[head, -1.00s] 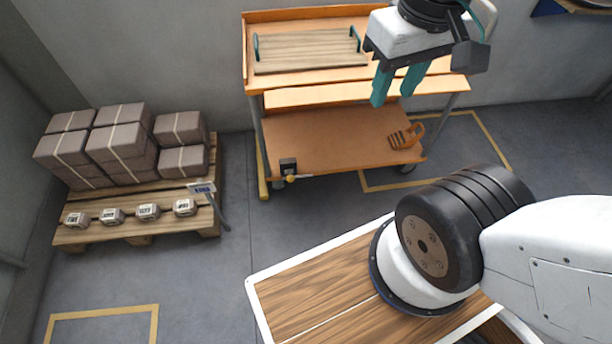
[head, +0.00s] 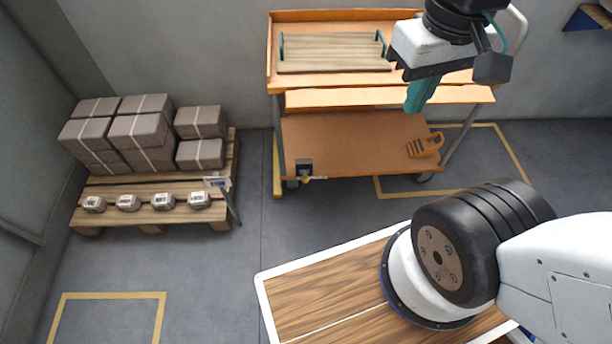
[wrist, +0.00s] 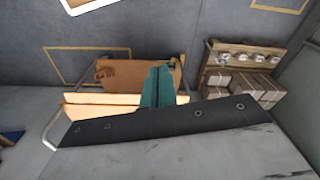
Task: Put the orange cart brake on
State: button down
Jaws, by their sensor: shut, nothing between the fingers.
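The orange cart (head: 300,98) stands against the back wall, with an upper tray and a lower shelf (head: 350,150). At its lower left corner is a small black block with a yellow-tipped lever (head: 306,172), beside a caster; it looks like the brake. My gripper (head: 418,98) is shut and empty, in front of the cart's upper right part and apart from the lever. In the wrist view its teal fingers (wrist: 157,88) are together, with the cart's orange shelf (wrist: 138,74) behind them. The lever cannot be made out in the wrist view.
A wooden board with green handles (head: 333,52) lies on the cart's upper tray. An orange slotted object (head: 424,146) lies on the lower shelf. A pallet (head: 150,215) with boxes stands left. Grey floor between pallet and cart is free.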

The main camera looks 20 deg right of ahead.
jog(key=w+a+f+m+g, duration=0.15)
jog(key=w+f+g, duration=0.25)
jog(key=w+f, duration=1.8)
jog(key=w+f+m+t, duration=0.1)
jog(key=w+f, duration=0.2)
jog(key=f, duration=1)
jog(key=w+f+t, duration=0.1)
jog(key=w+f, duration=0.2)
jog(key=f, duration=1)
jog(key=w+f+m+t, duration=0.1)
jog(key=w+f, duration=0.2)
jog(key=f, duration=0.9)
jog(key=w+d+f+m+t, duration=0.1)
jog(key=w+t, duration=0.3)
jog(key=w, duration=0.5)
jog(key=shift+w+f+h, duration=0.25)
jog(key=shift+f+h, duration=0.05)
jog(key=shift+f, duration=0.05)
jog(key=shift+m, duration=0.25)
